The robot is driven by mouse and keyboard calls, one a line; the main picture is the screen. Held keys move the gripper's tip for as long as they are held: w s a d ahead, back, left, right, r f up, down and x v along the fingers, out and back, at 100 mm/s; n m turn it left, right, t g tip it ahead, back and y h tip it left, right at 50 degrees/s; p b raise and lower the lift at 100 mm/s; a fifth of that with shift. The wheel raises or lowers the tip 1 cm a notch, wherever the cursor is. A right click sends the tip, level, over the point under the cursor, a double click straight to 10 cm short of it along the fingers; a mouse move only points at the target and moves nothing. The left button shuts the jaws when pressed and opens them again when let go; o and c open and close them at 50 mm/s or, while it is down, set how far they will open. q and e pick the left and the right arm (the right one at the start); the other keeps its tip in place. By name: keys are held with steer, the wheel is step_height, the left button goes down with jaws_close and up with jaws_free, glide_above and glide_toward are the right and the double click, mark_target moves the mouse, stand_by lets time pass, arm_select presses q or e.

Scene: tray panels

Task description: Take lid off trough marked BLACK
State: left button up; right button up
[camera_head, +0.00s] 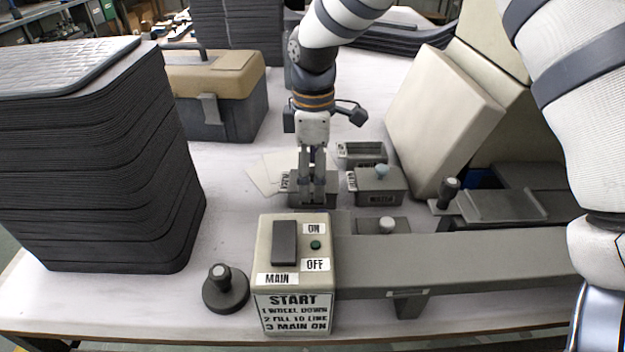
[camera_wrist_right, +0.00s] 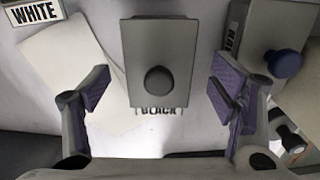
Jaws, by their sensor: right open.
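My right gripper (camera_head: 312,200) points down over a small dark grey trough (camera_head: 298,203) in the middle of the table. In the right wrist view, a grey rectangular lid (camera_wrist_right: 158,40) with a round dark knob (camera_wrist_right: 160,80) lies between the fingers. A label reading BLACK (camera_wrist_right: 160,109) shows just below the lid's edge. The open right gripper (camera_wrist_right: 157,92) has one finger on each side of the lid, with a visible gap to the knob. The fingers hide much of the trough in the head view. My left gripper is not in view.
A white-knobbed lid (camera_head: 387,225) and the START control box (camera_head: 294,262) are in front. A black tray stack (camera_head: 95,170) fills the left.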

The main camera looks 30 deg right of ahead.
steer(key=c, duration=1.1)
steer(key=shift+c, duration=0.2)
